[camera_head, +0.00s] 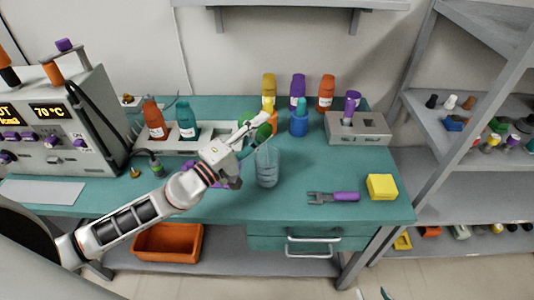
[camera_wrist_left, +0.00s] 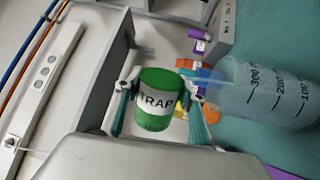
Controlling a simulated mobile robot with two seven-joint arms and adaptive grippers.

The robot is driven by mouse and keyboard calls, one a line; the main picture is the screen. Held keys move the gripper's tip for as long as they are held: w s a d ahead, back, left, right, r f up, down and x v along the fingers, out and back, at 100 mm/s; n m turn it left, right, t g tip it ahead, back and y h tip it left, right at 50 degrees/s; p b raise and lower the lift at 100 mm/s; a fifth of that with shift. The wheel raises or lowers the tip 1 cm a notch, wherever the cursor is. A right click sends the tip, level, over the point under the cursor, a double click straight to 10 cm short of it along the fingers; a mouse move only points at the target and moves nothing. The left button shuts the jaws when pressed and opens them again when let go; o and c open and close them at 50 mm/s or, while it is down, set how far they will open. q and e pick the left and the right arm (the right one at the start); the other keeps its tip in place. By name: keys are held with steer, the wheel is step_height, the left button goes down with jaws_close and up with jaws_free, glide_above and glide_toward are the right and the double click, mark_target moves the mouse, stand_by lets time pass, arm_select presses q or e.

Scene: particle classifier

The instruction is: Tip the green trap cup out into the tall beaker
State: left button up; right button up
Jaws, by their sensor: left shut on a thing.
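The green trap cup (camera_wrist_left: 158,98) with a white TRAP label is between the fingers of my left gripper (camera_wrist_left: 160,105), which is shut on it. In the head view the cup (camera_head: 263,132) and my left gripper (camera_head: 254,127) are just above the rim of the tall beaker (camera_head: 267,167). The cup is strongly tilted relative to the upright beaker, which also shows in the left wrist view (camera_wrist_left: 268,95). The cup's inside is hidden. My right gripper (camera_head: 372,294) shows only its separated fingertips at the bottom edge.
Several coloured bottles (camera_head: 298,90) stand behind the beaker. A grey rack (camera_head: 358,128), a purple-handled tool (camera_head: 335,197) and a yellow block (camera_head: 382,186) are to the right. A control box (camera_head: 60,120) stands at left.

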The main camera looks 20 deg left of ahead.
arm_select(q)
steer(key=shift+s+d+r+m+h+p, duration=0.1)
steer(key=shift+s+d+m+h+p, duration=0.2)
steer(key=shift+m, duration=0.65)
steer(key=shift+w+d+r+m+p, duration=0.1)
steer(key=shift+m+p, duration=0.25)
steer(key=shift+m, duration=0.6)
arm_select(e)
steer(key=shift+r, duration=0.75)
arm_select(q)
steer(key=shift+s+d+m+g+p, duration=0.2)
steer(key=shift+m+g+p, duration=0.35)
steer(key=shift+m, duration=0.55)
arm_select(e)
steer(key=shift+r, duration=0.6)
arm_select(q)
steer(key=shift+d+m, duration=0.1)
steer(key=shift+m, duration=0.2)
arm_select(e)
steer(key=shift+d+f, duration=0.2)
steer(key=shift+d, duration=0.1)
arm_select(q)
steer(key=shift+d+m+p, duration=0.1)
steer(key=shift+m+p, duration=0.2)
steer(key=shift+p, duration=0.15)
arm_select(e)
steer(key=shift+d+r, duration=0.1)
steer(key=shift+d, duration=0.1)
